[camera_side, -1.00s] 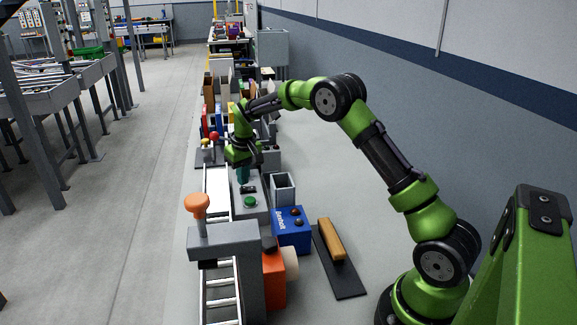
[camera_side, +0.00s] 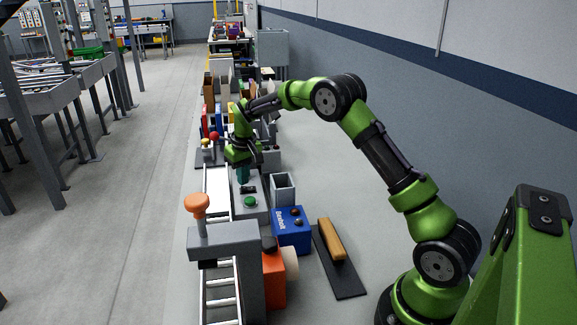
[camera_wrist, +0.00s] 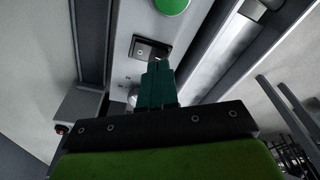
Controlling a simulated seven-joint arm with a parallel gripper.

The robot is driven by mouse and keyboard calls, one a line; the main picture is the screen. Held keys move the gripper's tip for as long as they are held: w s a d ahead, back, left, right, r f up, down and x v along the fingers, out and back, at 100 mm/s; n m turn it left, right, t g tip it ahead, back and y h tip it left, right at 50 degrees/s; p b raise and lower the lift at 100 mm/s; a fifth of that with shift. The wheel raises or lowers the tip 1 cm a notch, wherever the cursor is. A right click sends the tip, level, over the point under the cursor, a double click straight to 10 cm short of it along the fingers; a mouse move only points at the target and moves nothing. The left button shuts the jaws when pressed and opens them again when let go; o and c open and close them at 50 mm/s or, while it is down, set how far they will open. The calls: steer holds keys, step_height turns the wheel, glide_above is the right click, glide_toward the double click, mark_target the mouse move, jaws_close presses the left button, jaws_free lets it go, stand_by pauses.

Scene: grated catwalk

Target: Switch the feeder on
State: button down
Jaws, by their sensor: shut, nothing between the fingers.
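The feeder's control box (camera_side: 262,214) is a grey box beside the roller conveyor. It has a round green button (camera_side: 250,202) and a small black switch plate (camera_side: 248,189) on top. In the wrist view the green button (camera_wrist: 172,5) is at the top edge, and the dark switch plate (camera_wrist: 150,48) lies just beyond my fingertips. My gripper (camera_side: 243,182) is shut and empty, pointing down at the box top. In the wrist view its teal fingers (camera_wrist: 159,66) partly cover the plate's near edge. Whether they touch the switch, and its position, I cannot tell.
An orange mushroom knob (camera_side: 197,207) stands on a grey post in front. A blue box (camera_side: 291,229), an open grey bin (camera_side: 283,187) and an orange block (camera_side: 273,278) stand close to the right.

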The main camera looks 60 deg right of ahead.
mark_target(247, 194)
steer(key=shift+f, duration=0.8)
stand_by(0.5)
steer(key=shift+r, duration=3.5)
steer(key=shift+s+a+f+m, duration=0.3)
steer(key=shift+s+f, duration=0.4)
steer(key=shift+f, duration=0.1)
steer(key=s+a+r+t, duration=0.1)
steer(key=s+a+r, duration=0.3)
steer(key=s, duration=0.6)
steer(key=s+a+r+t+y, duration=0.1)
steer(key=s+a+r, duration=0.3)
steer(key=s, duration=0.6)
steer(key=s+a+r+t+y, duration=0.1)
steer(key=s+a+r+t, duration=0.2)
steer(key=s+a+r, duration=0.2)
steer(key=s+a, duration=0.3)
steer(key=s, duration=0.2)
